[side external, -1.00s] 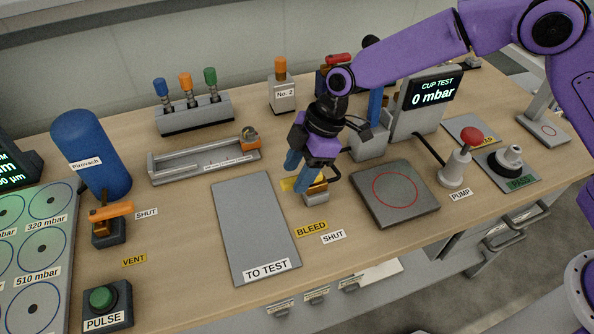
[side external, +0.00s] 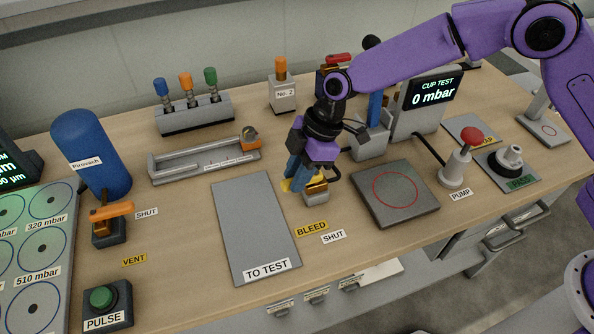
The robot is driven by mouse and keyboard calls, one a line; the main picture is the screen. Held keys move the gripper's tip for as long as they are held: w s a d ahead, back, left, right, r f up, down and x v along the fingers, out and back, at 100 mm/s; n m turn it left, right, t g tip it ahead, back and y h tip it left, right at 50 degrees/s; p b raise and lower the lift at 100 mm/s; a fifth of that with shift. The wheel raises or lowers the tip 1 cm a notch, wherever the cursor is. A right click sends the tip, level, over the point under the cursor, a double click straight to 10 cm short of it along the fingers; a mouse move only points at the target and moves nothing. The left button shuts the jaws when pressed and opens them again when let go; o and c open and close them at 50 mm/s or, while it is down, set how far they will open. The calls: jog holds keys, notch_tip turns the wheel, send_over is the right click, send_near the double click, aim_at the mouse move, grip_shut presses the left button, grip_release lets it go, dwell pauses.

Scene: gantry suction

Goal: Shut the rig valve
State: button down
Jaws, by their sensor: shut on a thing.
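A small valve with a grey block body (side external: 316,198) and a yellow handle (side external: 287,185) stands between the grey TO TEST plate and the dark pad with the red ring. The BLEED label (side external: 311,228) and a SHUT label (side external: 333,237) lie in front of it. My gripper (side external: 297,184) points down with its blue fingers shut on the yellow handle, at the left of the block. The fingers hide part of the handle, so its exact angle is hard to tell. Another valve with an orange handle (side external: 111,212) stands at the left, beside VENT and SHUT labels.
The TO TEST plate (side external: 254,225) lies left of my gripper and the ringed pad (side external: 395,194) right of it. The red-topped PUMP button (side external: 454,160) and the CUP TEST display (side external: 433,90), reading 0 mbar, stand to the right. A grey rail holder (side external: 205,165) lies behind.

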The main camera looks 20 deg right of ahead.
jog(key=n, duration=0.1)
jog(key=s+n+g, duration=0.1)
jog(key=n, duration=0.1)
jog(key=n+g, duration=0.1)
jog(key=n, duration=0.1)
jog(key=shift+s+d, duration=0.3)
jog(key=shift+s, duration=0.1)
jog(key=n, duration=0.1)
jog(key=n+g+h, duration=0.1)
jog(key=n, duration=0.1)
jog(key=s+d+n, duration=0.1)
jog(key=n, duration=0.1)
jog(key=shift+s+h, duration=0.1)
jog(key=shift+h, duration=0.2)
jog(key=n, duration=0.1)
jog(key=d+n+h, duration=0.1)
jog(key=n, duration=0.1)
jog(key=n+g, duration=0.1)
jog(key=shift+s+d+h, duration=0.2)
jog(key=shift+s+h, duration=0.1)
jog(key=shift+d+n+h, duration=0.3)
jog(key=shift+n, duration=0.6)
jog(key=shift+d+n+h, duration=0.3)
jog(key=shift+n, duration=0.6)
jog(key=c, duration=0.9)
grip_release()
jog(key=shift+s, duration=0.1)
jog(key=v, duration=1.7)
jog(key=shift+w+r, duration=0.1)
jog(key=shift+w, duration=0.2)
